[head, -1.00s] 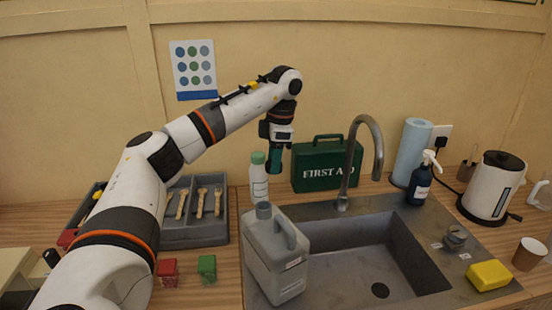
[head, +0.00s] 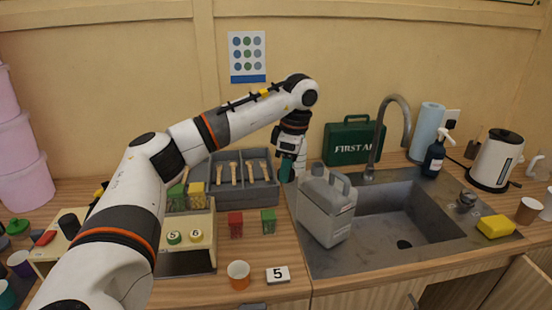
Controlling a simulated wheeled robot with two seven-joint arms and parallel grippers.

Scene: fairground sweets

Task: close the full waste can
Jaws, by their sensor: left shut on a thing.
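The grey waste can (head: 326,212) stands upright at the left edge of the sink, its handle to the right and its grey neck (head: 318,169) at the top left. At this size I cannot tell whether a cap sits on the neck. My left gripper (head: 287,171) points down just left of the neck, apart from it in the picture. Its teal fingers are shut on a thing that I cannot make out. My right gripper is out of view.
The sink (head: 408,215) and its curved tap (head: 397,115) lie right of the can. A green first aid box (head: 354,141) stands behind.

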